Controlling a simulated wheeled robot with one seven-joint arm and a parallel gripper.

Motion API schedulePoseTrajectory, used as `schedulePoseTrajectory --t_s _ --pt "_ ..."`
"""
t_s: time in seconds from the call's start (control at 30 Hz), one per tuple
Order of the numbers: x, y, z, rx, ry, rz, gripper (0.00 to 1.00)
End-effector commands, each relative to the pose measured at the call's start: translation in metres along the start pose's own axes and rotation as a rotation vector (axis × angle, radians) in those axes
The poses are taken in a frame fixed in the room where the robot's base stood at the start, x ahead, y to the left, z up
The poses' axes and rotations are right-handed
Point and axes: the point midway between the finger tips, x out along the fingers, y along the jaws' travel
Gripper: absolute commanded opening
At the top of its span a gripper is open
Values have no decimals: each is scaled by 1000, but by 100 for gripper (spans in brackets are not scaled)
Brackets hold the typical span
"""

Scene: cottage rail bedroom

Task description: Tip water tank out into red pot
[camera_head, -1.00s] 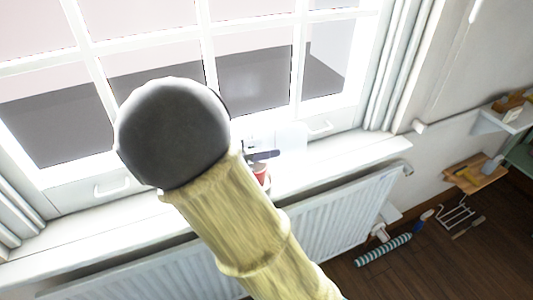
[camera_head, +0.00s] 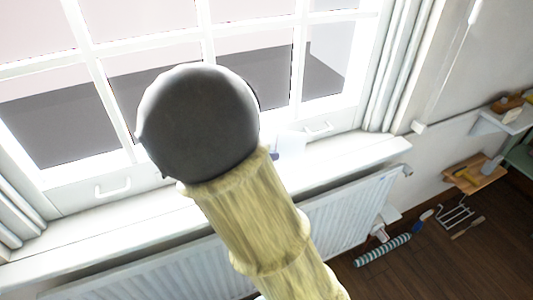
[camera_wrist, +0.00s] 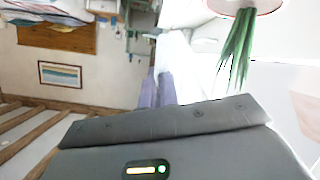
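A pale translucent tank (camera_head: 291,146) shows in the head view just right of my arm, by the window sill. My arm hides part of it. In the wrist view my gripper's purple-grey fingers (camera_wrist: 160,88) stand close together beside a bright white surface, washed out by glare. I cannot tell whether they are closed on the tank. A reddish pot (camera_wrist: 262,5) is cut off at the top of the wrist view, with long green leaves (camera_wrist: 237,50) by it. In the head view my arm hides the pot now.
The white sill (camera_head: 350,150) runs under the window, with a radiator (camera_head: 345,210) below. A striped roll (camera_head: 383,250) lies on the dark floor at right. Wooden shelves (camera_head: 475,178) hang on the right wall. A framed picture (camera_wrist: 60,75) shows in the wrist view.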

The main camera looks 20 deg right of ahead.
Motion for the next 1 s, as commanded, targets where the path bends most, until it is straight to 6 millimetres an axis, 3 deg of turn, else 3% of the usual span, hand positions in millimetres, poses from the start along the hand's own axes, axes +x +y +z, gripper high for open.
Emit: schedulePoseTrajectory --t_s 0.3,0.57,1.0 --pt "1 1 1 3 -186 -77 0" --pt "2 0 2 1 -189 -78 0" --pt "21 2 -4 2 -365 -152 0"
